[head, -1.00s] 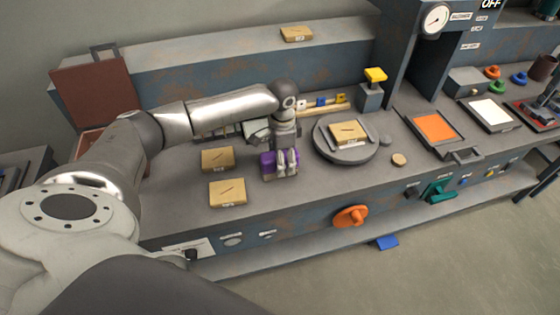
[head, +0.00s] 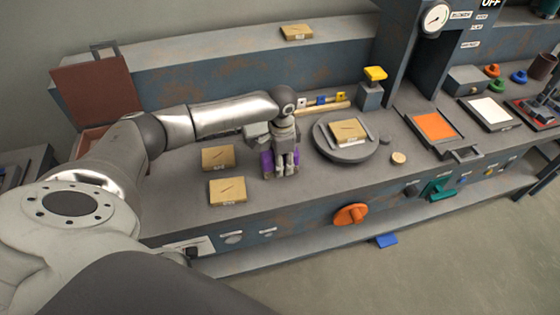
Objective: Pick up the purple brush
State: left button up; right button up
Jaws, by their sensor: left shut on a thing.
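The purple brush (head: 266,161) stands on the grey bench top, partly hidden behind my left gripper. Purple shows on both sides of the fingers. My left gripper (head: 281,172) points down over it and is shut on it, with the fingertips low, close to the bench surface. I cannot tell whether the brush touches the bench. My right gripper is not in view.
Two tan blocks (head: 218,158) (head: 228,190) lie left of the gripper. A round grey turntable (head: 347,154) with a tan block on it stands close on the right. A yellow-topped post (head: 375,75) stands behind it. An orange knob (head: 351,214) sticks out of the bench front.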

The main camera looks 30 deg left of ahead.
pick_arm(q)
jog(key=shift+r, duration=0.1)
jog(key=shift+w+r, duration=0.1)
jog(key=shift+r, duration=0.45)
jog(key=s+d+r+b, duration=0.2)
jog(key=s+d+r, duration=0.3)
jog(key=s+r, duration=0.6)
jog(key=shift+s+r, duration=0.35)
jog(key=shift+s, duration=0.75)
jog(key=o, duration=0.5)
jog(key=shift+c, duration=1.3)
